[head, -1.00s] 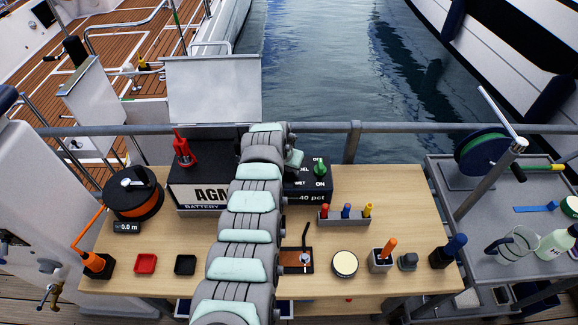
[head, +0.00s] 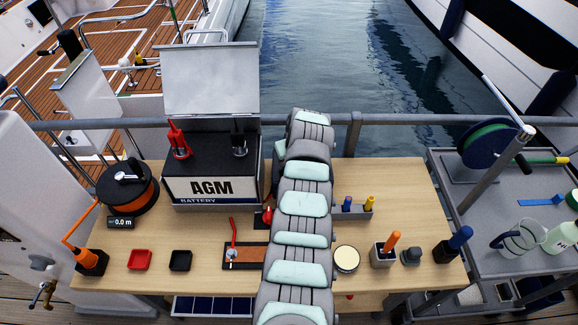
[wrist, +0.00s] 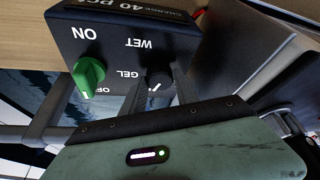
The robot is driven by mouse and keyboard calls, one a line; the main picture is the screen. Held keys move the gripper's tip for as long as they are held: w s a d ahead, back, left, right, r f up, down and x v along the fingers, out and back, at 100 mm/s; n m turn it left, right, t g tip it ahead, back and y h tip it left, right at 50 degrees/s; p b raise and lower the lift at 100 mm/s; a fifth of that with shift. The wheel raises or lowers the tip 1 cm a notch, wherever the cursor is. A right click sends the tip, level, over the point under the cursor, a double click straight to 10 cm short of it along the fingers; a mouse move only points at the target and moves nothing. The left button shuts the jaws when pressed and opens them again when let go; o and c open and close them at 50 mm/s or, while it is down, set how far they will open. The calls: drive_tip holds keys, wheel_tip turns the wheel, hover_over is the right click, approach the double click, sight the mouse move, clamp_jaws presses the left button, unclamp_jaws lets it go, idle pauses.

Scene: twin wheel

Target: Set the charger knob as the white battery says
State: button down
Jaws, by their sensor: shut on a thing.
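The white battery (head: 210,188) stands at the back of the bench with large letters AGM on its front and a red and a black clamp on top. The black charger box (wrist: 115,28) shows upside down in the wrist view; in the head view my arm hides it. Its dark selector knob (wrist: 159,78) has a white pointer mark and sits among the words WET and GEL; any AGM word is hidden. My gripper (wrist: 158,84) is shut on this knob, a finger on each side. A green knob (wrist: 88,76) sits beside it near ON and OFF.
A rack with a blue and a yellow plug (head: 352,208) stands right of my arm. A board with a red lever (head: 232,250), two small trays (head: 140,260), an orange reel (head: 128,190) and a round tin (head: 346,258) are on the bench. A rail runs behind it.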

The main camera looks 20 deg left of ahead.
drive_tip(key=shift+d+f+n+g+y+b, duration=0.1)
drive_tip(key=shift+f+n+g+y+b, duration=0.2)
drive_tip(key=shift+n+b, duration=1.4)
drive_tip(key=shift+m+b, duration=0.5)
drive_tip(key=shift+b, duration=0.5)
drive_tip(key=shift+r+n+b, duration=0.3)
drive_tip(key=shift+b, duration=0.5)
drive_tip(key=c, duration=0.9)
unclamp_jaws()
drive_tip(key=shift+c, duration=0.2)
